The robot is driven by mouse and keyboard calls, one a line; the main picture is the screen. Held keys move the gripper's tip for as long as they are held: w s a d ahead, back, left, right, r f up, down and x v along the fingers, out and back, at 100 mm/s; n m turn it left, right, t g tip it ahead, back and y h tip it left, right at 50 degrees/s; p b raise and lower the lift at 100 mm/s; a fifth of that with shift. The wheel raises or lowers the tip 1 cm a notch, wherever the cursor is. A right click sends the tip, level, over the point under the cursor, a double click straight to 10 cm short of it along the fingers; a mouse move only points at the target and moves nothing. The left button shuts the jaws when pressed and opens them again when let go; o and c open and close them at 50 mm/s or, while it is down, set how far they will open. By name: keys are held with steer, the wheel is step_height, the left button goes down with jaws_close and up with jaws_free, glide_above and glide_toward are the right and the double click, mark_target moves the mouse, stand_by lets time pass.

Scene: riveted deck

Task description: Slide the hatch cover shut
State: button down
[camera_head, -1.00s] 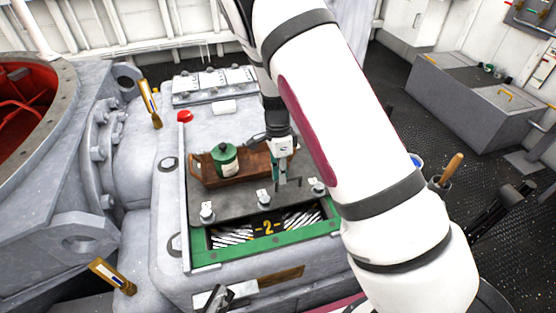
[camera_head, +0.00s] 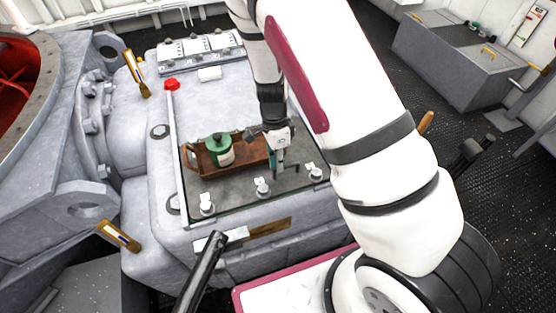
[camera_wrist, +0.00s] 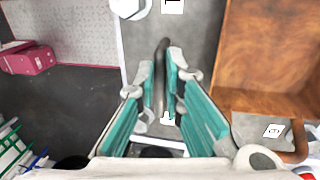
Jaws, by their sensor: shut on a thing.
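The hatch cover (camera_head: 236,196) is a dark grey plate on the pale grey housing. Its near edge lies along the front edge of the frame, and no opening shows in front of it. My gripper (camera_head: 279,163) is low over the right part of the cover. In the wrist view my teal fingers (camera_wrist: 164,90) are closed around a dark bar handle (camera_wrist: 163,60) on the cover. A brown wooden tray (camera_head: 199,168) sits on the cover to the left of my gripper, with a green canister (camera_head: 218,150) in it. My gripper partly hides the tray's right end.
White-topped knobs (camera_head: 207,205) stand along the cover's front edge. A red knob (camera_head: 171,84) tops the left rail. Brass-coloured levers (camera_head: 118,236) stick out at left. A grey chest (camera_head: 455,60) stands at back right, with dark deck between.

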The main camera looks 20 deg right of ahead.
steer(key=shift+s+f, duration=0.1)
steer(key=shift+s, duration=0.35)
steer(key=c, duration=1.7)
jaws_free()
steer(key=shift+w, duration=0.1)
steer(key=shift+w+r, duration=0.15)
steer(key=shift+r, duration=0.15)
steer(key=shift+w+r, duration=0.2)
steer(key=shift+r, duration=1.05)
steer(key=shift+w+r, duration=0.25)
steer(key=shift+r, duration=0.95)
steer(key=shift+w+r, duration=0.2)
steer(key=shift+r, duration=1.05)
